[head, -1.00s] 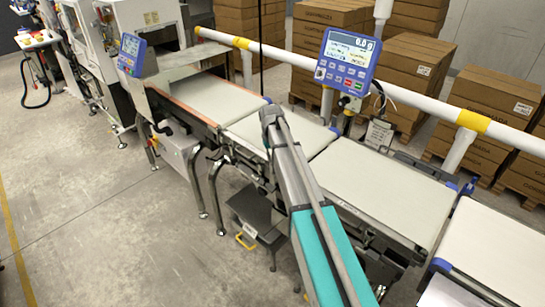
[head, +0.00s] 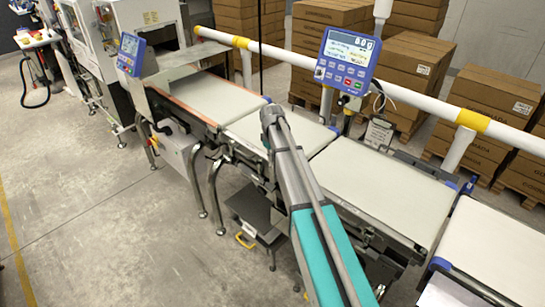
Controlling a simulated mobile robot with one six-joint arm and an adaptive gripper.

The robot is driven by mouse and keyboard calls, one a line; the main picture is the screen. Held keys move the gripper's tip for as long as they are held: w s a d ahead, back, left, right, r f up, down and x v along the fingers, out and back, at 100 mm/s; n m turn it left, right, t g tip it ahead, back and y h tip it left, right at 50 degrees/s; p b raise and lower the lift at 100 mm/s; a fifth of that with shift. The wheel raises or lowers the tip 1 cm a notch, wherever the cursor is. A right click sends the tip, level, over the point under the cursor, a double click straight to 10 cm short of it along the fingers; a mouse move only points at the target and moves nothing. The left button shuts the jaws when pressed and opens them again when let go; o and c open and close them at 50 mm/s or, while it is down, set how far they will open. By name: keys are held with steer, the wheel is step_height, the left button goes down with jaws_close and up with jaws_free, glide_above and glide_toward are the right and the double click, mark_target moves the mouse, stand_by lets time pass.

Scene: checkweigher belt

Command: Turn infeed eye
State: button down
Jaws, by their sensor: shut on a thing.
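My arm (head: 317,232) reaches from the bottom edge up over the near side of the conveyor line. Its far end (head: 272,115) is beside the short middle belt (head: 262,128). My gripper does not show; it seems to be hidden behind or below that far end. I cannot make out the infeed eye for certain. Small blue parts (head: 267,99) sit at the belt joints near the end of my arm, but I cannot tell what they are.
Longer belts (head: 380,190) run on to the lower right. A blue weighing display (head: 348,62) stands on a post behind them. A white and yellow rail (head: 415,108) runs along the back, with stacked cartons (head: 410,70) beyond. The floor (head: 100,220) at left is open.

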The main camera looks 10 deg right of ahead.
steer(key=shift+d, duration=0.1)
steer(key=c, duration=0.8)
jaws_free()
steer(key=shift+r, duration=0.1)
